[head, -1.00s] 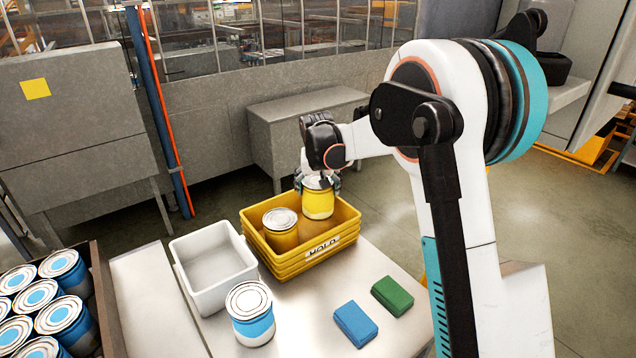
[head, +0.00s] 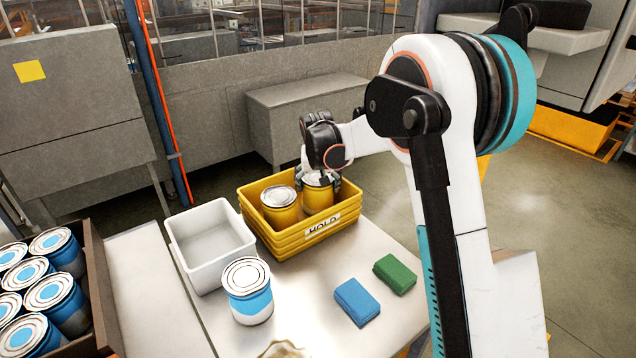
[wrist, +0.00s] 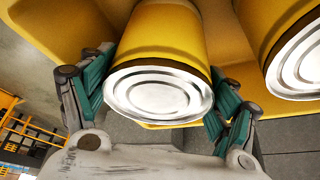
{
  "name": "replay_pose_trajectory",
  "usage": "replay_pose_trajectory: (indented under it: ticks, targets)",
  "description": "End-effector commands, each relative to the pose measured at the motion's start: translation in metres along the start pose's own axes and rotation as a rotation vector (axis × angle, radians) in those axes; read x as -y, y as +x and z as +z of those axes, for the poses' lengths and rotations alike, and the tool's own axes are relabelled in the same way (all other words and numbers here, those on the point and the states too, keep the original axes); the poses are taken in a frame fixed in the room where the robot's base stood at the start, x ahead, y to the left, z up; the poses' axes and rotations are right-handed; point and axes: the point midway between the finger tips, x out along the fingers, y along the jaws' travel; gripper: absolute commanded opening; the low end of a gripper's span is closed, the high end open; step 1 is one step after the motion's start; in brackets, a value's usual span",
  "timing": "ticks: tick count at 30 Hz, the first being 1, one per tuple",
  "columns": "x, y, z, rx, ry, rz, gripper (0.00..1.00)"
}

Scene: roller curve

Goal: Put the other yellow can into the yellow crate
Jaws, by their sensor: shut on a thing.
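The yellow crate (head: 302,241), marked HOLD, stands on the light table. One yellow can (head: 280,216) stands upright in its left part; it also shows at the right of the wrist view (wrist: 292,45). The other yellow can (head: 318,196) is in the crate's right part, beside the first. My gripper (head: 319,178) is shut on this can from above, with a finger on each side of its silver lid in the wrist view (wrist: 160,92). The can's base is hidden by the crate wall, so I cannot tell whether it touches the crate floor.
An empty white bin (head: 212,245) stands left of the crate. A blue-and-white can (head: 248,290) stands in front of it. A blue block (head: 356,301) and a green block (head: 394,273) lie at the right. A brown box (head: 95,275) of blue-topped cans is at far left.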

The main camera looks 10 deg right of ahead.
Motion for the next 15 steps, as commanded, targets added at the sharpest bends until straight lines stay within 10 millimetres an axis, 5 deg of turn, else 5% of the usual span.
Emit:
replay_pose_trajectory:
  ticks: [3,4,6,15]
  targets:
    - [0.0000,-0.0004,-0.0002,0.000,0.000,0.000,0.49]
    - [0.0000,-0.0004,-0.0002,0.000,0.000,0.000,0.85]
    - [0.0000,-0.0004,-0.0002,0.000,0.000,0.000,1.00]
    - [0.0000,-0.0003,-0.0001,0.000,0.000,0.000,1.00]
